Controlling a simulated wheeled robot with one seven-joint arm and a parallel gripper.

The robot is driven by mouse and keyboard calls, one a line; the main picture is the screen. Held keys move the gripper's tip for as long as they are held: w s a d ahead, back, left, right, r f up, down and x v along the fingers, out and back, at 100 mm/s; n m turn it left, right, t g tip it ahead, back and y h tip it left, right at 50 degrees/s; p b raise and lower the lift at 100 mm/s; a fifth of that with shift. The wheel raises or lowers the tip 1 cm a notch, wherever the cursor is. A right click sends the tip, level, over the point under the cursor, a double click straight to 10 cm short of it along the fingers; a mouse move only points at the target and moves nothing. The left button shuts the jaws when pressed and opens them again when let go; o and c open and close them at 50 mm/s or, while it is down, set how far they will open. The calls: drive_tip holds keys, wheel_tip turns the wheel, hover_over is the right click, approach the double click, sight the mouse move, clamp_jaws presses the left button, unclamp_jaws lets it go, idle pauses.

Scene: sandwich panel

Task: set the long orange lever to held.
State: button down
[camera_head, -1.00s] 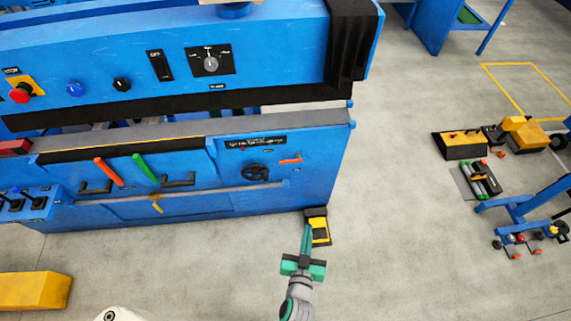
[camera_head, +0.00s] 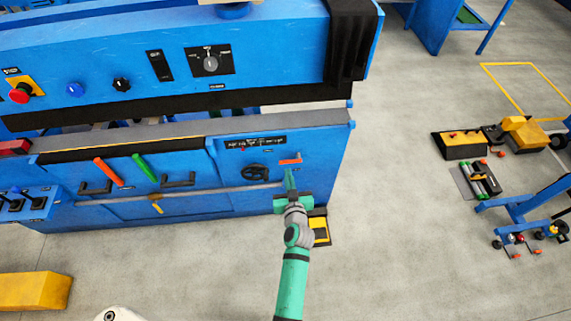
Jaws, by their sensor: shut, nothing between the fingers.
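A long orange lever (camera_head: 108,171) leans up and left on the front of the blue machine, beside a green lever (camera_head: 144,168). A shorter orange handle (camera_head: 290,161) lies nearly level at the right end of the same front. My gripper (camera_head: 290,173) is shut and empty. Its tips point up just below the short orange handle, far to the right of the long lever. I cannot tell whether the tips touch that handle. Position marks for the long lever are too small to read.
A black handwheel (camera_head: 255,172) sits left of my gripper. Black bracket handles (camera_head: 95,187) and a yellow lever (camera_head: 157,206) are near the long levers. A yellow and black pedal (camera_head: 320,229) stands on the floor.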

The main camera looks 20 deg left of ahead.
hover_over(286, 162)
drive_tip(key=s, duration=0.2)
wheel_tip(286, 162, down, 2)
drive_tip(key=f, duration=0.2)
drive_tip(key=d, duration=0.1)
drive_tip(key=shift+s+f, duration=0.25)
drive_tip(key=shift+f, duration=0.95)
drive_tip(key=shift+w, duration=0.1)
